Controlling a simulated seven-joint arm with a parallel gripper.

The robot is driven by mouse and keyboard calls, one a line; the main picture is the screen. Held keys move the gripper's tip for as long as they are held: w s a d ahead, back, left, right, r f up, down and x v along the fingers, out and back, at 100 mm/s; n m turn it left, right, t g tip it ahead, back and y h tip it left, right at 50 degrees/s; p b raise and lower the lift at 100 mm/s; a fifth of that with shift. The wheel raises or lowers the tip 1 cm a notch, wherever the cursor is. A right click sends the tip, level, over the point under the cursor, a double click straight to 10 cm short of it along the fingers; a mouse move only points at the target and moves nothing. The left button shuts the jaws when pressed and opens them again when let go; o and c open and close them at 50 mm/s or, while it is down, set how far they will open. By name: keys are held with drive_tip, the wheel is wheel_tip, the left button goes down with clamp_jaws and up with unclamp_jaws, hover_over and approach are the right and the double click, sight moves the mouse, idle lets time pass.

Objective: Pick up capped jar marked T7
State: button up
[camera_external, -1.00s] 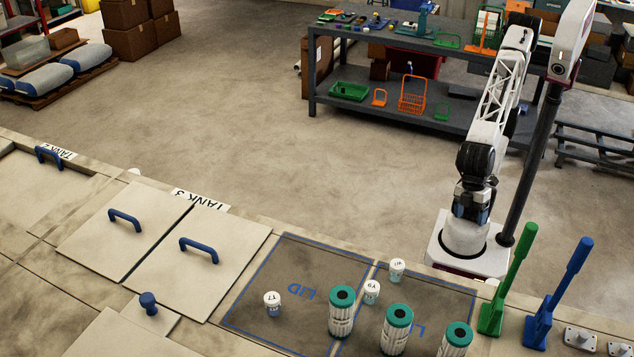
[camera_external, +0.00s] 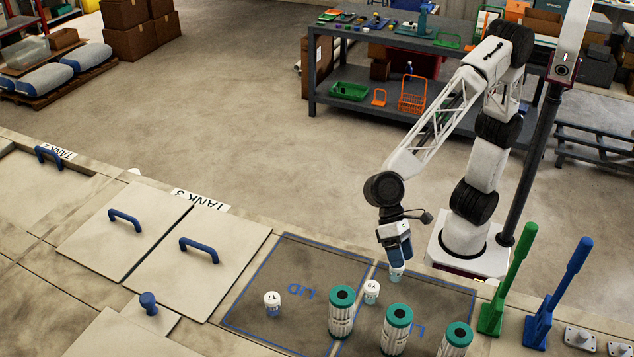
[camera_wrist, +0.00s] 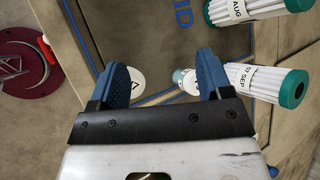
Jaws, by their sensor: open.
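The capped jar marked T7 (camera_external: 272,304) stands upright on the left LID area, with a white lid and a bluish body. It is not visible in the wrist view. My gripper (camera_external: 396,262) points down over the third white-capped jar (camera_external: 397,274), well to the right of T7, and partly covers it. In the wrist view my gripper (camera_wrist: 163,82) is open with nothing held. Two white lids show between its blue fingers: one (camera_wrist: 137,79) beside the left finger and one (camera_wrist: 184,80) nearer the right finger. The jar marked Y9 (camera_external: 372,291) stands between T7 and my gripper.
Several green-topped filter cartridges (camera_external: 341,312) stand at the front, right of T7. Closed tank lids with blue handles (camera_external: 199,249) lie to the left. Green (camera_external: 508,285) and blue (camera_external: 557,290) upright tools stand at the right. The surface around T7 is clear.

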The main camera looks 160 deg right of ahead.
sight(273, 304)
drive_tip(key=w+d+f+m+t, duration=0.1)
drive_tip(key=w+d+m, duration=0.1)
drive_tip(key=d, duration=0.3)
drive_tip(key=w+d+m+t, duration=0.1)
drive_tip(key=w+d+m, duration=0.1)
drive_tip(key=w+d, duration=0.3)
drive_tip(key=w+d+f+m+t, duration=0.1)
drive_tip(key=w+d+m, duration=0.2)
drive_tip(key=d, duration=0.2)
drive_tip(key=shift+w+d+f+y, duration=0.15)
drive_tip(key=shift+d+f+y, duration=0.15)
drive_tip(key=w+d+f+m+t, duration=0.1)
drive_tip(key=d+m, duration=0.1)
drive_tip(key=d, duration=0.2)
drive_tip(key=w+d+f+m+t, duration=0.1)
drive_tip(key=w+d+m, duration=0.1)
drive_tip(key=d, duration=0.3)
drive_tip(key=w+d+f+m+t+h, duration=0.1)
drive_tip(key=d+m, duration=0.1)
drive_tip(key=d, duration=0.3)
drive_tip(key=shift+w+d+f+t, duration=0.15)
drive_tip(key=shift+w+d+t, duration=0.1)
drive_tip(key=shift+w+t, duration=0.1)
drive_tip(key=shift+x, duration=1.35)
drive_tip(key=shift+x, duration=2.6)
drive_tip(key=shift+f, duration=0.2)
drive_tip(key=shift+s, duration=0.1)
